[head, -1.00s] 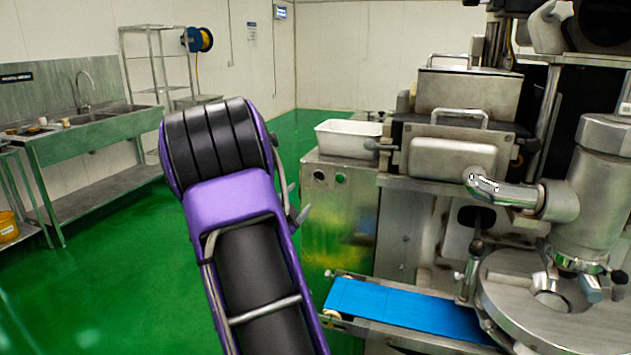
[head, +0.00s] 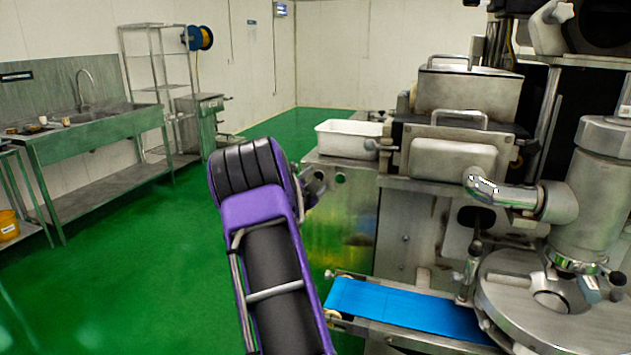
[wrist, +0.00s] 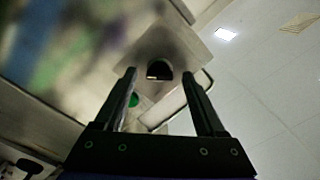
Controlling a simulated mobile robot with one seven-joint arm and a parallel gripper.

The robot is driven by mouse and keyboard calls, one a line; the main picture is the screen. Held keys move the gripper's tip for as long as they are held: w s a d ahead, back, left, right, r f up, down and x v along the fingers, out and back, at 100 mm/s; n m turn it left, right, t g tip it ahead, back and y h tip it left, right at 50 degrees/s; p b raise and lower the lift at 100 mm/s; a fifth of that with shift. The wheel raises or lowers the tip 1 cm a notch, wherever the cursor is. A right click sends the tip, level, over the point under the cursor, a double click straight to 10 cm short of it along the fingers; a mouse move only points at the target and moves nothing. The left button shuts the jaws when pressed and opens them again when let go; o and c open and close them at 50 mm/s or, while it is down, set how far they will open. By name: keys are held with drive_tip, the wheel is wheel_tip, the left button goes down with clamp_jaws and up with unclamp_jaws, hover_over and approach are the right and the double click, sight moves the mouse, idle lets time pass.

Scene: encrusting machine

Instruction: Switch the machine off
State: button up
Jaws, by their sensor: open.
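The machine's steel side panel (head: 345,235) carries a dark round switch and a green button (head: 340,177). In the wrist view the dark switch (wrist: 158,68) has a pale slot-like mark and sits between my fingertips in the picture. The green button (wrist: 134,99) lies lower left of it, beside my left finger. My gripper (wrist: 159,74) is open and empty, its two fingers pointing towards the panel. In the head view my gripper (head: 317,184) is in front of the panel and covers the dark switch. I cannot tell whether the fingers touch it.
A white tub (head: 349,139) stands on top above the panel. A blue conveyor belt (head: 405,308) sticks out low at the right. A steel sink table (head: 95,130) stands far left. The green floor (head: 150,260) between is clear.

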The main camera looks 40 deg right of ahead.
clamp_jaws()
drive_tip(key=shift+n, duration=0.3)
drive_tip(key=n+b, duration=0.1)
drive_tip(key=n, duration=0.2)
drive_tip(key=shift+n, duration=0.3)
drive_tip(key=n, duration=0.4)
drive_tip(key=shift+n, duration=0.3)
drive_tip(key=n, duration=0.4)
drive_tip(key=shift+p, duration=0.4)
drive_tip(key=n, duration=0.5)
drive_tip(key=shift+p, duration=0.3)
